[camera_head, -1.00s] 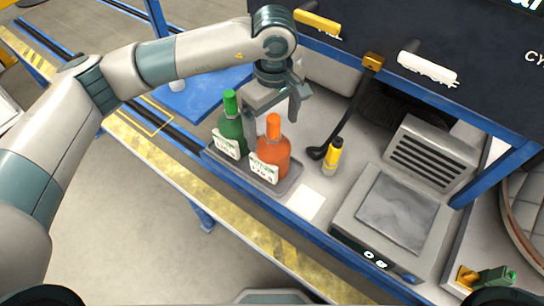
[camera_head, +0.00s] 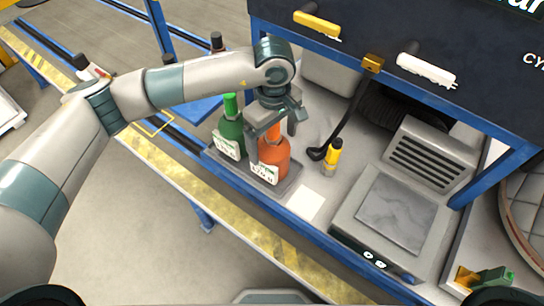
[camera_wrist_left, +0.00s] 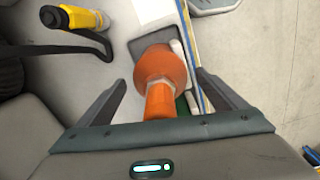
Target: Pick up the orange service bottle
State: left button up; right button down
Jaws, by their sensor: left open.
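The orange service bottle (camera_head: 272,160) stands upright on a grey tray (camera_head: 284,188) at the left end of the bench, its white label facing the front. In the left wrist view the bottle (camera_wrist_left: 160,80) lies between the two open fingers (camera_wrist_left: 168,98), with a gap on each side. A green bottle (camera_head: 231,135) stands beside it on the left. My right gripper is not in view.
A yellow and black tool (camera_head: 332,155) stands right of the tray. A grey scale-like device (camera_head: 390,220) is farther right. A dark panel with a blue frame (camera_head: 480,85) overhangs the back.

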aim_at(274, 130)
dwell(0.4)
pick_arm(q)
jog(key=c, duration=2)
jog(key=shift+r, duration=0.1)
jog(key=shift+c, duration=0.2)
jog(key=shift+r, duration=0.1)
jog(key=shift+w+r, duration=0.1)
jog(key=shift+r, duration=1.6)
jog(key=shift+s+d+r, duration=0.15)
jog(key=shift+s+r, duration=0.05)
jog(key=shift+r, duration=0.15)
jog(key=s+d+r, duration=0.4)
jog(key=s+r, duration=0.2)
jog(key=s, duration=0.4)
jog(key=shift+s+d+r, duration=0.15)
jog(key=shift+d+r, duration=0.2)
